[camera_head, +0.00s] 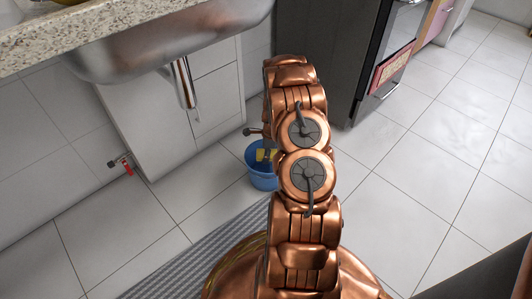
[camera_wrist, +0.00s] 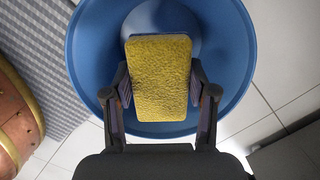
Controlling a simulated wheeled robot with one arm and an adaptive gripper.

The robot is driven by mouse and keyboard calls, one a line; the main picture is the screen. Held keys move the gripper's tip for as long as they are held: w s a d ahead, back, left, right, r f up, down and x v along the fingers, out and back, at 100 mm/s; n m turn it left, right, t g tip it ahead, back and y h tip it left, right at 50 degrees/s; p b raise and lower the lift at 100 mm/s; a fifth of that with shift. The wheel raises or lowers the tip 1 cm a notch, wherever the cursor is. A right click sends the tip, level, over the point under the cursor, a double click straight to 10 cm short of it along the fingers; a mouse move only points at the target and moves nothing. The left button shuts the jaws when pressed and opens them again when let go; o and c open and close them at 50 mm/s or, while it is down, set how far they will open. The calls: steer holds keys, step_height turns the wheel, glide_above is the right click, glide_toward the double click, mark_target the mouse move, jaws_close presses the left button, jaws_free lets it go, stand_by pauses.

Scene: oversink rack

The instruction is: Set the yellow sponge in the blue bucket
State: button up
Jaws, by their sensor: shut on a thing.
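The yellow sponge (camera_wrist: 158,78) is between the two fingers of my gripper (camera_wrist: 160,92), which is shut on its sides in the wrist view. The sponge shows over the opening of the blue bucket (camera_wrist: 82,50), whose rim surrounds it in that view. I cannot tell how far the sponge is above the bucket floor. In the head view the blue bucket (camera_head: 262,180) stands on the floor, partly hidden behind my arm. A bit of the yellow sponge (camera_head: 266,155) shows at its mouth. My gripper is mostly hidden there.
A sink with a granite counter (camera_head: 90,32) and white cabinet (camera_head: 170,130) stands at the left. A dark oven (camera_head: 375,45) stands behind my arm. A grey striped mat (camera_head: 195,250) lies beside the bucket. The tiled floor (camera_head: 430,150) at the right is clear.

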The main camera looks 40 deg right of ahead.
steer(key=o, duration=1.2)
step_height(320, 180, up, 7)
steer(key=p, duration=0.4)
steer(key=shift+p, duration=0.35)
steer(key=shift+s, duration=0.1)
